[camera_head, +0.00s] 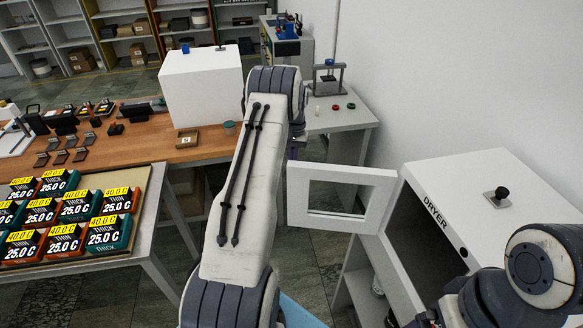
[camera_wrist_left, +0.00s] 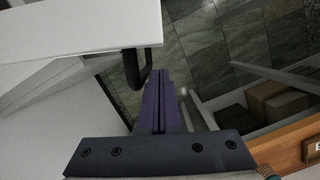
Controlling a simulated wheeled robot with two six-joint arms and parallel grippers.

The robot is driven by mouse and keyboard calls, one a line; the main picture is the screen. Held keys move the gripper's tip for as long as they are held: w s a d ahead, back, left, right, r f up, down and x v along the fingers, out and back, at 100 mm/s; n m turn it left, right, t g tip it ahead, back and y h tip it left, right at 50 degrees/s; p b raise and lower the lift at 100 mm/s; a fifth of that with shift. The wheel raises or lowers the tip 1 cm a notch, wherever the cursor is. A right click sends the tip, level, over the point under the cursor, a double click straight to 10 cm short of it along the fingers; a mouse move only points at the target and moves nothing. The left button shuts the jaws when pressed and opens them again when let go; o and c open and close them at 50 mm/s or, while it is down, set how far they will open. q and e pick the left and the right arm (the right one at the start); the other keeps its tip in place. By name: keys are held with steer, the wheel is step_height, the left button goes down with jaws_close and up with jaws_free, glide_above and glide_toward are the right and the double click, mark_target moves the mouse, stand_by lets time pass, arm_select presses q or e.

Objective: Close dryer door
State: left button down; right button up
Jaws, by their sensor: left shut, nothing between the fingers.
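The white dryer (camera_head: 480,190), labelled DRYER, stands at the right in the head view. Its door (camera_head: 376,196), a white frame with a window, stands wide open to the left, and the dark chamber shows. My left arm reaches forward in the middle, and its gripper is mostly hidden behind the arm and beside the door's free edge. In the left wrist view my left gripper (camera_wrist_left: 161,85) has its purple fingers shut and empty. They are close beside a dark handle (camera_wrist_left: 132,70) on the white door panel (camera_wrist_left: 80,28); contact is unclear. My right gripper is not visible.
A wooden bench (camera_head: 145,150) with a white box (camera_head: 202,90) and small tools is at the back left. A table with several labelled boxes (camera_head: 62,243) is at the left. A small press (camera_head: 328,78) stands on the grey table behind. Tiled floor is free between them.

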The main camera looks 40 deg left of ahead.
arm_select(q)
steer(key=shift+s+d+p, duration=0.5)
steer(key=shift+s+p, duration=0.05)
steer(key=shift+s, duration=0.35)
